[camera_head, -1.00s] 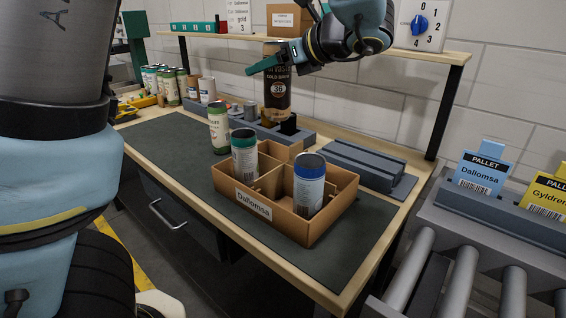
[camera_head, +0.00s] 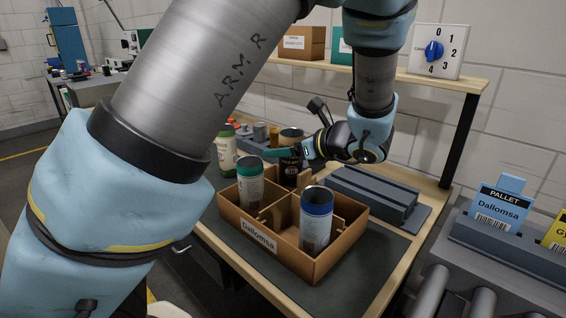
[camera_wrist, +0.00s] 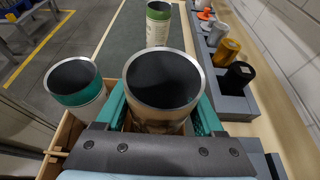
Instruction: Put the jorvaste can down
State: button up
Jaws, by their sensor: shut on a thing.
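My gripper (camera_head: 290,152) is shut on the jorvaste can (camera_head: 290,172), a dark brown can with an open top. In the wrist view the jorvaste can (camera_wrist: 162,118) is upright between the teal fingers of my gripper (camera_wrist: 163,96). It is at the back of the brown divided box (camera_head: 321,262) labelled Dallomsa. Its lower part is hidden, so I cannot tell whether it touches the box floor. A green-rimmed can (camera_head: 250,188) stands in the box to its left. A blue-rimmed can (camera_head: 316,225) stands at the front right.
A white and green can (camera_head: 226,155) stands on the mat behind the box. A grey rack (camera_head: 385,195) is to the right. Another grey holder (camera_wrist: 236,105) with several small items runs along the back. The roller conveyor (camera_head: 437,290) is at the front right.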

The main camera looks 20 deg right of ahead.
aim_at(283, 164)
jog(key=shift+f+p, duration=0.3)
jog(key=shift+f, duration=1.8)
jog(key=shift+f, duration=0.1)
jog(key=o, duration=1.3)
jog(key=shift+s, duration=0.1)
jog(key=b+v, duration=0.3)
jog(key=v, duration=0.9)
